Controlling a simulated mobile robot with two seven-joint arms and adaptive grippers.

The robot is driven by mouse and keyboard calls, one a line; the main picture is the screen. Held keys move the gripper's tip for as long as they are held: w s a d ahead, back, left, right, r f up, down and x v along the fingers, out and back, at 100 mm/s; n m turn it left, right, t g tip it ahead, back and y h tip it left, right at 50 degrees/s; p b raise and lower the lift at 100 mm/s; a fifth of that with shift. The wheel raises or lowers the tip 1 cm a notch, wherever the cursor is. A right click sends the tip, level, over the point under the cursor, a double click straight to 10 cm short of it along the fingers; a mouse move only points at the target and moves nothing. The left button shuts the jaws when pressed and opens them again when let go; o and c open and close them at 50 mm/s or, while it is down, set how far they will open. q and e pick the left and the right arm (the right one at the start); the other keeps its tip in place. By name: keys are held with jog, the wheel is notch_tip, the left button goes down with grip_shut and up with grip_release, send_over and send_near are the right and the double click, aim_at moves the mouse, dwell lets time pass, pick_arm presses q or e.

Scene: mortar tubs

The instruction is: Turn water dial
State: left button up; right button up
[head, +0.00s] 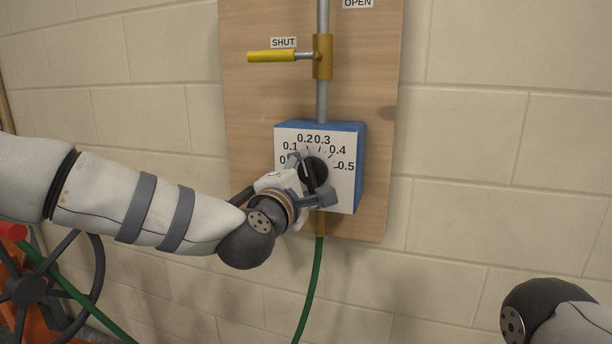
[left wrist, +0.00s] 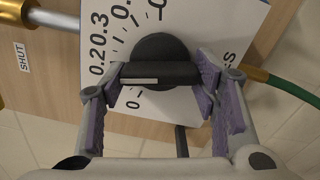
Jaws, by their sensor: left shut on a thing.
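The water dial (head: 319,171) is a round black knob with a raised grip bar on the white face of a blue box (head: 346,127). The face is marked from 0 to 0.5. My left gripper (head: 308,181) is at the dial, its fingers on either side of the knob. In the left wrist view the purple-padded fingers (left wrist: 160,77) are shut on the ends of the dial's bar (left wrist: 165,75). My right gripper is out of view.
A yellow lever (head: 271,56) lies level at the SHUT label (head: 284,43) above the box. A green hose (head: 311,290) hangs below. The wooden board (head: 245,110) is on a block wall. A dark-spoked wheel (head: 25,288) is at lower left.

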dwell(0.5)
pick_arm(q)
jog(key=o, duration=1.2)
jog(key=shift+c, duration=0.2)
jog(key=v, duration=1.2)
